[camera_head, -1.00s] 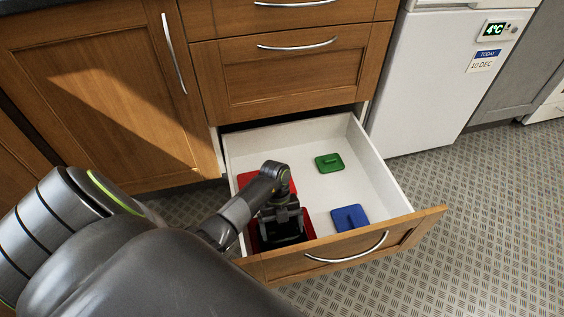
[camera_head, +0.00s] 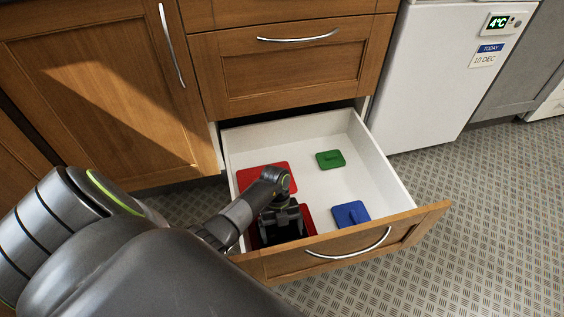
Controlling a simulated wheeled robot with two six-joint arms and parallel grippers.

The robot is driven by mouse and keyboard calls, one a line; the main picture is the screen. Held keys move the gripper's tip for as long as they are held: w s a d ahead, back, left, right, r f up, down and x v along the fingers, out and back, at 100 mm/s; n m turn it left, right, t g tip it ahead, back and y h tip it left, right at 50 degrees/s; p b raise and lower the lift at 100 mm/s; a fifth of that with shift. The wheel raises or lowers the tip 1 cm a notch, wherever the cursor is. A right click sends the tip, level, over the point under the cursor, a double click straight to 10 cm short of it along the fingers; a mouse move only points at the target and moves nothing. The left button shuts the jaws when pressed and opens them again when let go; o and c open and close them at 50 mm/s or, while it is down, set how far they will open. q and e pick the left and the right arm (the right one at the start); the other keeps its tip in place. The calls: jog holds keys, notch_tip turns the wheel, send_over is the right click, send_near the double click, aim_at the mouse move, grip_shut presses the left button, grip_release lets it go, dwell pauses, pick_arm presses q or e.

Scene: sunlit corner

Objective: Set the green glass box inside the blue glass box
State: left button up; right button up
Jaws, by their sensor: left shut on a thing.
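A flat green square (camera_head: 330,160) with a dark mark lies toward the back of the open drawer. A blue square (camera_head: 351,215) with a raised bar lies near the drawer's front, right of my left gripper. From this angle I cannot tell whether these are boxes or lids. My left gripper (camera_head: 280,232) points down inside the drawer's front left, over a red-edged piece (camera_head: 308,220) with a dark middle. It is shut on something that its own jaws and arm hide. My right gripper is not in view.
The drawer front (camera_head: 415,227) with its metal handle bounds the space at the front. A flat red square (camera_head: 252,177) lies behind my left gripper. White drawer floor (camera_head: 325,190) is bare in the middle. A white fridge (camera_head: 420,90) stands at the right.

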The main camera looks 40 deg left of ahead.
pick_arm(q)
jog(key=shift+f+b, duration=0.4)
jog(key=shift+f, duration=0.2)
jog(key=o, duration=0.8)
jog(key=shift+o, duration=0.2)
jog(key=shift+r, duration=0.15)
